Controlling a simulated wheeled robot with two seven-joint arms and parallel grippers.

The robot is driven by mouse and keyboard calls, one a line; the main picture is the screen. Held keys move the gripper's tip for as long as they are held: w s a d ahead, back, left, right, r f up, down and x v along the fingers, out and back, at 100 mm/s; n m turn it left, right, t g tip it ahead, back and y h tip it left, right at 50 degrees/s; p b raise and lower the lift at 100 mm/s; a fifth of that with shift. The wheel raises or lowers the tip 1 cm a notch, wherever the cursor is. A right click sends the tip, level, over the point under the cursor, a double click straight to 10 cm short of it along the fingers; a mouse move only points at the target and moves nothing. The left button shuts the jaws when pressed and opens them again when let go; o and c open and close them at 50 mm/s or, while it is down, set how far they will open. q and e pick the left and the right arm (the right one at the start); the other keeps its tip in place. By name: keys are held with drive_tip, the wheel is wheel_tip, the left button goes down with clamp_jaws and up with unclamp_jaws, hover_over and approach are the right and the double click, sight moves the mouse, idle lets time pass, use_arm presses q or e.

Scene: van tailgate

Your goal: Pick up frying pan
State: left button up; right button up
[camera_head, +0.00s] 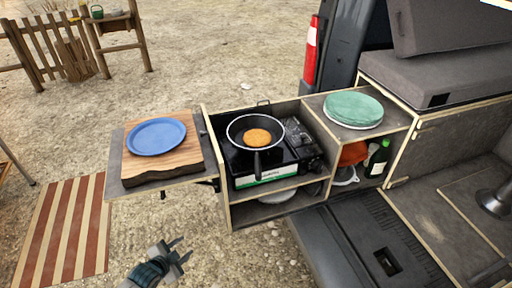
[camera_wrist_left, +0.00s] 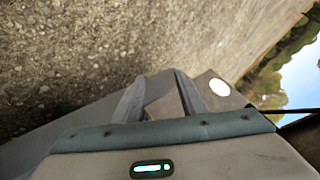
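A black frying pan (camera_head: 238,125) sits on the camping stove (camera_head: 262,168) in the pull-out kitchen box. A round orange-brown food item (camera_head: 257,137) lies in it. Its dark handle (camera_head: 257,163) points toward me, over the stove's front. My left gripper (camera_head: 184,247) is open and empty, low over the gravel, in front and to the left of the box, well apart from the pan. Its two spread fingers (camera_wrist_left: 160,80) also show in the left wrist view, with nothing between them. My right gripper does not show.
A blue plate (camera_head: 157,136) lies on a wooden board (camera_head: 181,158) on the left side shelf. Green plates (camera_head: 353,108) stand on the right shelf, above a green bottle (camera_head: 378,158) and red bowl (camera_head: 353,153). The van bumper (camera_head: 350,245) is at front right. Gravel is open at left.

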use_arm(q)
drive_tip(key=w+d+r+m+t+h, duration=0.1)
drive_tip(key=w+d+r+m, duration=0.1)
drive_tip(key=r, duration=0.4)
drive_tip(key=w+d+r+m+h, duration=0.1)
drive_tip(key=w+d+r+m, duration=0.1)
drive_tip(key=r, duration=0.4)
drive_tip(key=s+d+r+m+h+b, duration=0.1)
drive_tip(key=d+r+m+h, duration=0.1)
drive_tip(key=r, duration=0.6)
drive_tip(key=s+d+r+m+h, duration=0.2)
drive_tip(key=d+r+m, duration=0.2)
drive_tip(key=r, duration=0.4)
drive_tip(key=s+d+r+m+h+b, duration=0.1)
drive_tip(key=d+r+m, duration=0.2)
drive_tip(key=r+m, duration=0.2)
wheel_tip(320, 180, up, 3)
drive_tip(key=shift+s+r+h+b, duration=0.15)
drive_tip(key=shift+s+h+b, duration=0.15)
drive_tip(key=shift+s+h, duration=0.1)
drive_tip(key=shift+d, duration=0.15)
drive_tip(key=p+x, duration=0.4)
drive_tip(key=x, duration=0.8)
drive_tip(key=shift+w, duration=0.2)
drive_tip(key=shift+r, duration=0.1)
